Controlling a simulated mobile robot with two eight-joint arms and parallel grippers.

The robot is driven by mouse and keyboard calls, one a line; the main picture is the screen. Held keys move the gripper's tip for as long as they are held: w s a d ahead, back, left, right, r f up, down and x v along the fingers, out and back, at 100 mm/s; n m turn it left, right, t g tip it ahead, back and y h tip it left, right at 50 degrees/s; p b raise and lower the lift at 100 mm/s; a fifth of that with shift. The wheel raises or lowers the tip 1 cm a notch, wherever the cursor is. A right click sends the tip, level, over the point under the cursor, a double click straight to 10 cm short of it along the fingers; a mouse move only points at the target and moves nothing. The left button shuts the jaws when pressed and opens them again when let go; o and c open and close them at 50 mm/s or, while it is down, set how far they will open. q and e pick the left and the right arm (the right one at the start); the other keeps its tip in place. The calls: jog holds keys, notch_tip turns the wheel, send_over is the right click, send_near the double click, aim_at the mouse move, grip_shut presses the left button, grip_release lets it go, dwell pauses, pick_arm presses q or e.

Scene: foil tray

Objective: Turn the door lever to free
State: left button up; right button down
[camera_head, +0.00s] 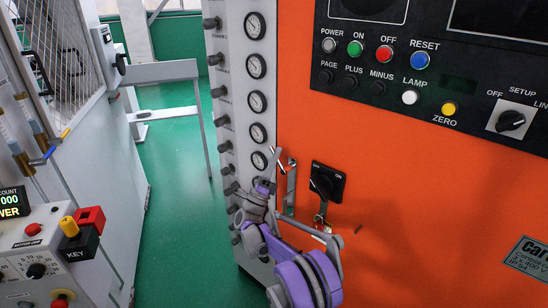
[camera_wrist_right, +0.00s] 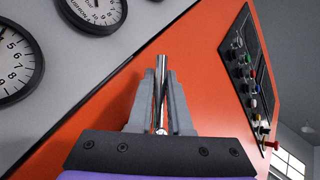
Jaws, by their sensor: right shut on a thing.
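The door lever (camera_head: 291,182) is a slim metal handle on the left edge of the orange cabinet, left of a black rotary switch. My right gripper (camera_head: 277,160) is at the lever, its arm coming up from below. In the right wrist view, the grey fingers of my right gripper (camera_wrist_right: 161,100) are closed on the metal bar of the lever (camera_wrist_right: 162,68), whose end sticks out beyond the fingertips. The lever's base is partly hidden by the gripper in the head view. My left gripper is in neither view.
The orange cabinet (camera_head: 430,210) carries a black button panel (camera_head: 380,60) above and a black switch (camera_head: 327,184) close right of the lever. A gauge column (camera_head: 230,100) with knobs stands directly left. Green floor (camera_head: 180,200) lies open farther left, before another machine.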

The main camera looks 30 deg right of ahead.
jog(key=shift+s+r+m+g+h, duration=0.15)
jog(key=shift+m+g+h, duration=0.25)
jog(key=shift+m+g, duration=0.75)
jog(key=shift+d+g, duration=0.1)
jog(key=shift+g, duration=0.15)
jog(key=c, duration=0.8)
grip_release()
jog(key=shift+c, duration=0.2)
jog(key=b+v, duration=0.1)
jog(key=v, duration=0.9)
jog(key=shift+f, duration=0.4)
jog(key=shift+s, duration=0.1)
